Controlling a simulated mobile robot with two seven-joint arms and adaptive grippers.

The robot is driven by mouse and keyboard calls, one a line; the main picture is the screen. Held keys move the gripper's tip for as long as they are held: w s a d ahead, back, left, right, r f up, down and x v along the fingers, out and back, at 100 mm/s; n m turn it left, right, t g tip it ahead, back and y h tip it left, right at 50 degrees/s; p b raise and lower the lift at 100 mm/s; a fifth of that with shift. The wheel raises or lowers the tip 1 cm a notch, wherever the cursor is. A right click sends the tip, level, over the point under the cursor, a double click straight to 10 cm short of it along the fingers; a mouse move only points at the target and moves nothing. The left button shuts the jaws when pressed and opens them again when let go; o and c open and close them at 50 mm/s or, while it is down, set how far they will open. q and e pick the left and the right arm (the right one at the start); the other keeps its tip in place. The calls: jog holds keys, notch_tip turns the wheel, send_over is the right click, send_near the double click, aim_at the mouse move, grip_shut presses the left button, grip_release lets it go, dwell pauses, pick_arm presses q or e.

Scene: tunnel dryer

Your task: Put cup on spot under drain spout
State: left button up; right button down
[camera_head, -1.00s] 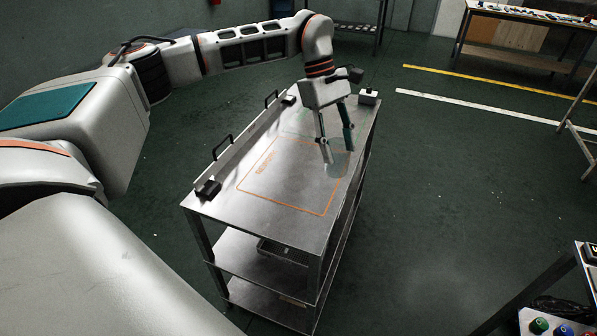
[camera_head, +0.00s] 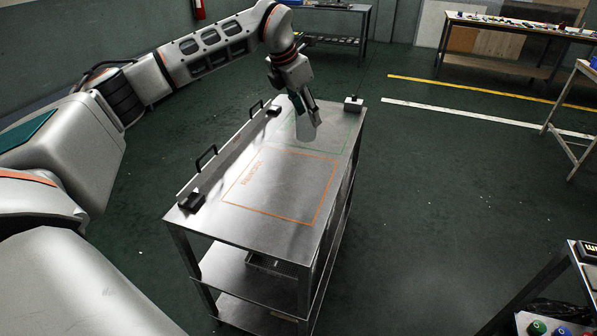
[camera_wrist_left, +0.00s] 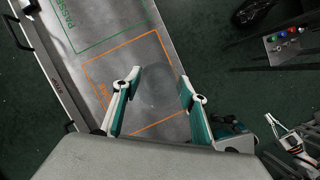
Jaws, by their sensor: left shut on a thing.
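My left gripper (camera_head: 303,108) is shut on the clear cup (camera_head: 306,128), which hangs below the fingers over the far part of the steel cart, near the green outline. In the left wrist view the see-through cup (camera_wrist_left: 160,92) is faint between the two finger pads (camera_wrist_left: 159,88). The cup's base is hard to make out; I cannot tell its gap to the cart top. A pale jointed part at the lower right of the wrist view looks like my right gripper (camera_wrist_left: 284,132), too small to judge. I can make out no drain spout.
The steel cart (camera_head: 255,213) has an orange outline, a green outline and a rail with black handles (camera_head: 206,157) on its left edge. A small box (camera_head: 353,103) stands at its far right corner. A button panel (camera_head: 545,324) is at lower right. Open floor lies right of the cart.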

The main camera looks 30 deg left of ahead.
pick_arm(q)
notch_tip(320, 180, down, 17)
jog(key=shift+f+b, duration=0.15)
jog(key=shift+b, duration=0.7)
jog(key=shift+f, duration=0.15)
jog(key=o, duration=1.1)
